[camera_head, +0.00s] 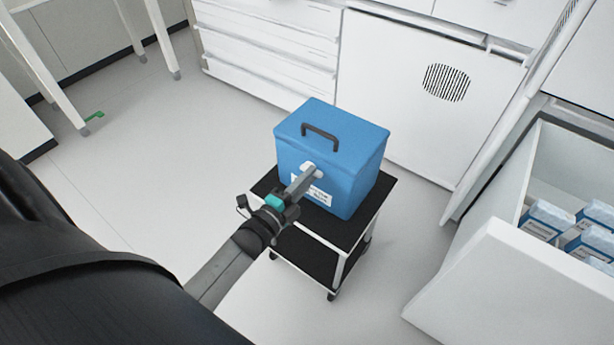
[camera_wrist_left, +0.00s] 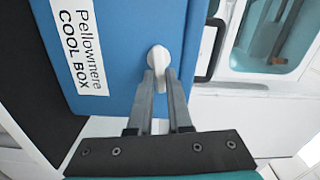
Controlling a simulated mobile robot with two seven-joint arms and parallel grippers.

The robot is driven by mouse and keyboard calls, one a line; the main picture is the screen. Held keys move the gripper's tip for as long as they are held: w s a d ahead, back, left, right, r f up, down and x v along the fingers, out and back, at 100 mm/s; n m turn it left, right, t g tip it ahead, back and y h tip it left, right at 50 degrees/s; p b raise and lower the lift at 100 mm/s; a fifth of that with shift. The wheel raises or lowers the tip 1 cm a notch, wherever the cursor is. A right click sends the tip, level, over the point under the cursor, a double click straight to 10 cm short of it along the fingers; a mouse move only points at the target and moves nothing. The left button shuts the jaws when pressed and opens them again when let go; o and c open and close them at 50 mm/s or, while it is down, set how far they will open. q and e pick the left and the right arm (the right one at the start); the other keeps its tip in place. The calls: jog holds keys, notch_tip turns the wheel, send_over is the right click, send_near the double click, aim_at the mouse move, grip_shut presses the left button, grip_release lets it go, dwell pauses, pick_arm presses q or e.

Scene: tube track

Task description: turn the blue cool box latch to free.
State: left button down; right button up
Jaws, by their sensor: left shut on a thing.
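The blue cool box (camera_head: 345,185) stands on a small black-topped cart, lid closed, with a dark handle on the lid. Its white latch (camera_head: 310,168) is on the front face; it also shows in the left wrist view (camera_wrist_left: 158,57), as a round knob with a short lever. My left gripper (camera_head: 312,175) reaches the front of the box and is shut on the latch lever, with its fingers (camera_wrist_left: 160,84) on either side of it. A label (camera_wrist_left: 80,45) reading "Pellowmere COOL BOX" is beside the latch. My right gripper is not in view.
The cart (camera_head: 357,243) has a lower shelf and wheels. White cabinets (camera_head: 400,90) stand behind it. An open white drawer (camera_head: 520,265) with several blue-and-white packs (camera_head: 547,217) is at the right. The floor at the left is mostly clear.

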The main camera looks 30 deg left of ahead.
pick_arm(q)
jog(key=shift+f+m, duration=0.2)
jog(key=shift+m, duration=0.6)
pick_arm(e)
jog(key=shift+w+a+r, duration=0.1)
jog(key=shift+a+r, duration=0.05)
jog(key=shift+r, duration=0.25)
pick_arm(q)
jog(key=c, duration=0.8)
grip_release()
jog(key=shift+c, duration=0.2)
jog(key=s+a+p, duration=0.1)
jog(key=s+p, duration=0.2)
jog(key=s, duration=1.2)
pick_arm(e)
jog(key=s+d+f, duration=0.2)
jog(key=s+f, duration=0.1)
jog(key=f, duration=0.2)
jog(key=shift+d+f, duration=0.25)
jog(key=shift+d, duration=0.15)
pick_arm(q)
jog(key=shift+s, duration=0.1)
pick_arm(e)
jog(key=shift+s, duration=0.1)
